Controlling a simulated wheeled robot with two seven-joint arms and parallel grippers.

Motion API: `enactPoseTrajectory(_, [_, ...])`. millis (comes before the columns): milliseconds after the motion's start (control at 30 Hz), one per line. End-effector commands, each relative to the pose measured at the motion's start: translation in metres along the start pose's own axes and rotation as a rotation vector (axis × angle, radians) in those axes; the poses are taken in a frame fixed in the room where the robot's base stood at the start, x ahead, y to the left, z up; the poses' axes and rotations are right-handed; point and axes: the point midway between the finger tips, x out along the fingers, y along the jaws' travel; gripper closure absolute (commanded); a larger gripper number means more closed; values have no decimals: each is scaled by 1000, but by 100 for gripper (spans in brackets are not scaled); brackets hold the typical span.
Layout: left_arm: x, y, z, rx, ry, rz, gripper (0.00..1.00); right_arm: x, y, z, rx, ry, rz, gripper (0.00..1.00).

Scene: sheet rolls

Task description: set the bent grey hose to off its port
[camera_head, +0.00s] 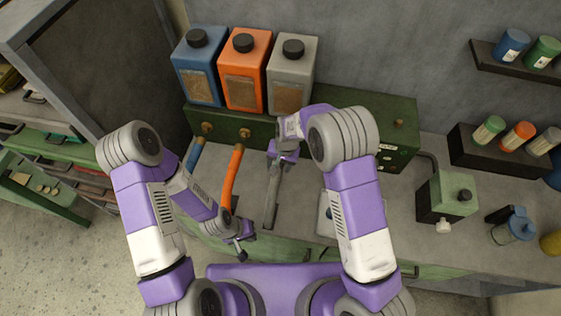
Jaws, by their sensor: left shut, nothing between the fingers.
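The grey hose (271,193) runs down the worktop from the front of the green manifold box (400,126). Its upper end and port are hidden behind my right gripper, so I cannot tell whether they are joined. My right gripper (281,158) points down at the hose's upper end; its fingers are too small and covered to tell whether they grip. My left gripper (240,247) is shut and empty near the bench's front edge, below the lower end of the orange hose (231,180) and left of the grey hose.
A blue hose (195,154) lies at left, partly behind my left arm. Brass ports (245,133) show on the box. Blue (199,76), orange (246,60) and grey (290,65) canisters stand on it. A green-grey box with a black knob (450,190) stands at right.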

Motion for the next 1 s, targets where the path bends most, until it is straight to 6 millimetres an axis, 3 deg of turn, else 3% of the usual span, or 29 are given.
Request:
enactPoseTrajectory(367, [0,0,0,0,0,0,100,-5,0,-2,1,6,-2,37])
enactPoseTrajectory(700, [-1,0,0,0,0,0,100,-58,0,-2,1,7,-4,37])
enactPoseTrajectory(1000, [-2,1,0,0,0,0,100,-76,0,-1,1,3,-1,37])
